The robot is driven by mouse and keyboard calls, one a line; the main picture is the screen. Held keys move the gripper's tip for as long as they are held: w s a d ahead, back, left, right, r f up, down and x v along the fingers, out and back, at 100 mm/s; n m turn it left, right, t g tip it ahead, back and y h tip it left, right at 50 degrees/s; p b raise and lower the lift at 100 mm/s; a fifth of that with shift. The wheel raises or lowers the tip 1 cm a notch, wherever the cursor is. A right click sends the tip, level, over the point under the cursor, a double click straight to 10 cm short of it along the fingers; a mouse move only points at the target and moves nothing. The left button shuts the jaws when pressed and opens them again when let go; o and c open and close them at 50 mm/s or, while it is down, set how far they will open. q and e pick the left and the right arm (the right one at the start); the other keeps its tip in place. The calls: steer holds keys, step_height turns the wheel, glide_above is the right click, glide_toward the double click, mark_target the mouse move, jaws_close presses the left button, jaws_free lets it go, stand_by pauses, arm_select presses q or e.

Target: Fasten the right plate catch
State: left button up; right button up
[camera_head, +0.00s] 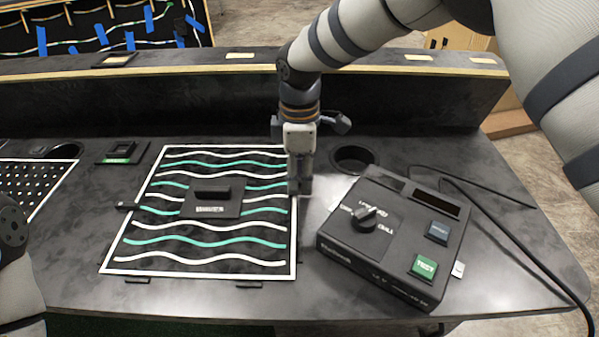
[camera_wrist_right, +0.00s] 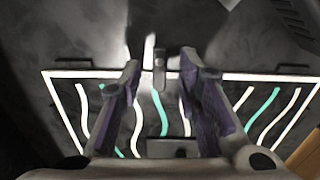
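The plate (camera_head: 140,250) is black with a white border and wavy white and teal lines, and lies flat on the dark console with a raised handle (camera_head: 212,193) in its middle. My right gripper (camera_head: 300,188) points down over the plate's right edge and hides the right catch in the head view. In the right wrist view its fingers (camera_wrist_right: 160,75) are apart, with the small dark right catch (camera_wrist_right: 159,70) between them, crossing the plate's border; I cannot tell whether they touch it. The left catch (camera_head: 127,206) shows at the plate's left edge. My left gripper is not in view.
A tester box (camera_head: 395,240) with a knob and a green button stands close to the right of my right gripper, its cable (camera_head: 500,235) trailing right. A round hole (camera_head: 355,158) lies behind it. A raised ledge (camera_head: 180,100) runs along the back.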

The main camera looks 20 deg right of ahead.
mark_target(300, 181)
step_height(300, 181, up, 12)
stand_by(0.4)
